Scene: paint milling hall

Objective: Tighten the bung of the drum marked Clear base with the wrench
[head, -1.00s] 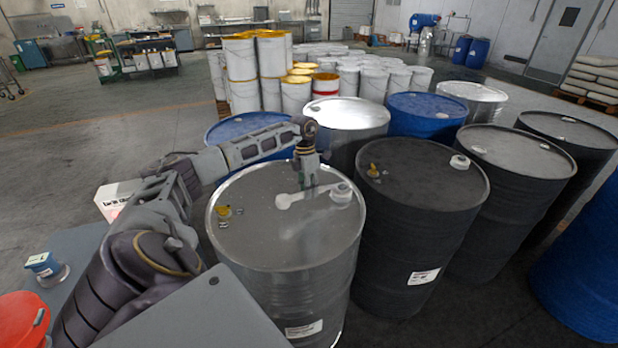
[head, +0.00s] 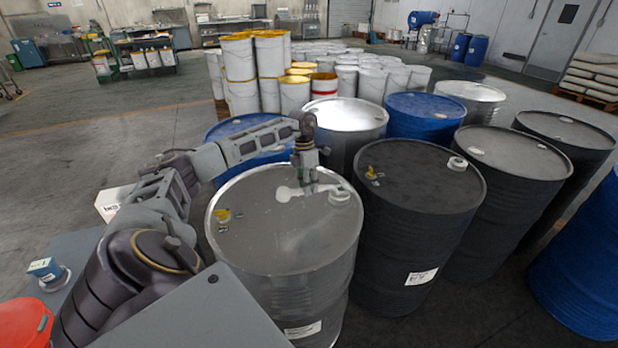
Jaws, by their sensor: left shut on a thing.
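My left gripper (head: 308,179) reaches down over the far part of a grey steel drum's lid (head: 262,225). It is shut on the pale grey wrench (head: 288,194). The wrench lies low over the lid, one end pointing left and the other reaching toward a pale round bung (head: 339,197) near the right rim. I cannot tell whether the wrench's head is seated on the bung. A yellow fitting (head: 222,215) sits at the left of the lid. The drum's white label (head: 302,330) is too small to read. My right gripper is not in view.
A black drum (head: 415,225) stands close on the right, with more drums behind it. A blue drum (head: 590,270) is at the right edge. White pails (head: 240,75) are stacked behind. A red container (head: 22,325) is at lower left. Open floor lies to the left.

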